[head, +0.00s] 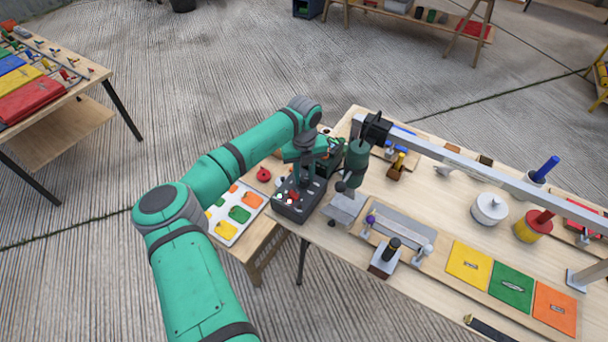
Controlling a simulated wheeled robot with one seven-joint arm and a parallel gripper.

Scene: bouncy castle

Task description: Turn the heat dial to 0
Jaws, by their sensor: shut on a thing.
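A dark control box (298,205) with small red and white knobs on its sloped face sits at the left end of the wooden workbench. My gripper (297,186) is at this box, reaching down from above at the end of my green arm. It is shut on a small part on the box's top, which I take to be the heat dial. The dial is mostly hidden by the gripper, and its markings and setting are too small to read.
A green upright tool (356,162) stands close to the right of my gripper, under a grey overhead beam (480,175). A white tray of coloured pieces (236,214) is to the left. A white pot (489,208) and coloured squares (512,290) lie farther right.

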